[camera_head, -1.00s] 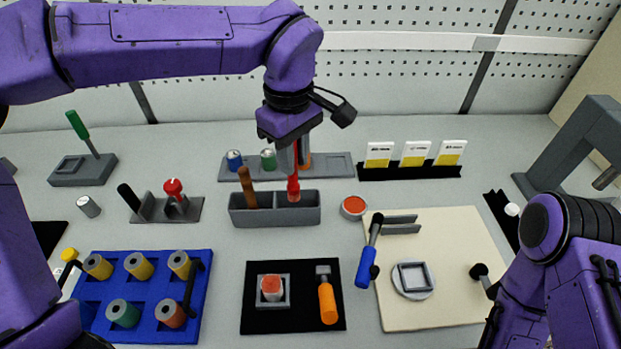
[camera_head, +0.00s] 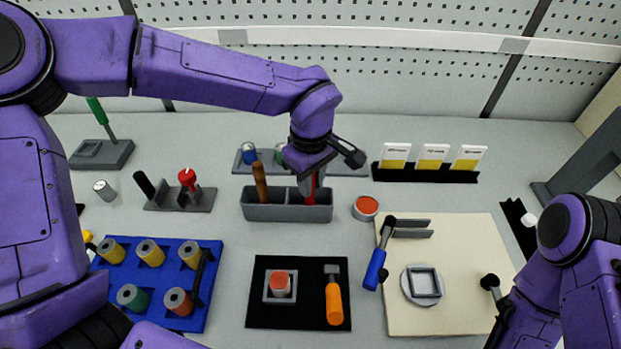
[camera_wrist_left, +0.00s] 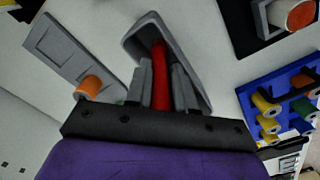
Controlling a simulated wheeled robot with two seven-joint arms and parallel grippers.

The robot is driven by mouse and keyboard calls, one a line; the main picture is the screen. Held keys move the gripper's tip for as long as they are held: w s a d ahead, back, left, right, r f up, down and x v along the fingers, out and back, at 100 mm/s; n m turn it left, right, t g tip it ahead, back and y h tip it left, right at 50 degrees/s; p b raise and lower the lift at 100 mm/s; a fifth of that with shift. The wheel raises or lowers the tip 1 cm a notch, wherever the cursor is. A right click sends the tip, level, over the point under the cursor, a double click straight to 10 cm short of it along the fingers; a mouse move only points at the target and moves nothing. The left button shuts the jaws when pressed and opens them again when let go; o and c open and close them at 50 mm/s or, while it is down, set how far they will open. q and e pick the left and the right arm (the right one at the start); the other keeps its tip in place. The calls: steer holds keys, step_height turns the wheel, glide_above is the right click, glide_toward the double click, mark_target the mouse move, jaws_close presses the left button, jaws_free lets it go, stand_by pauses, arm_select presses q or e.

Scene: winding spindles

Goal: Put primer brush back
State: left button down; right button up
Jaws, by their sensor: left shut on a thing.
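The primer brush with a red handle (camera_head: 311,188) stands in the right compartment of the grey two-part holder (camera_head: 262,212). My left gripper (camera_head: 312,182) is above that compartment, shut on the red handle. In the left wrist view the red brush (camera_wrist_left: 160,72) runs between the fingers down into the holder (camera_wrist_left: 142,38). The brush's lower end is hidden inside the holder. A brown-handled tool (camera_head: 260,180) stands in the left compartment. My right arm shows at the lower right, but its gripper is not clearly in view.
A grey rack (camera_head: 345,170) with several small cans is behind the holder. A red-topped tin (camera_head: 366,208) stands to its right. A black mat (camera_head: 260,318) with an orange-handled tool (camera_head: 334,302) lies in front. A blue spool tray (camera_head: 212,262) is at front left.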

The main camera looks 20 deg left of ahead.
arm_select(q)
steer(key=c, duration=1)
jaws_free()
steer(key=shift+w+f, duration=0.2)
steer(key=shift+s, duration=0.1)
step_height(320, 180, up, 12)
steer(key=shift+r, duration=0.2)
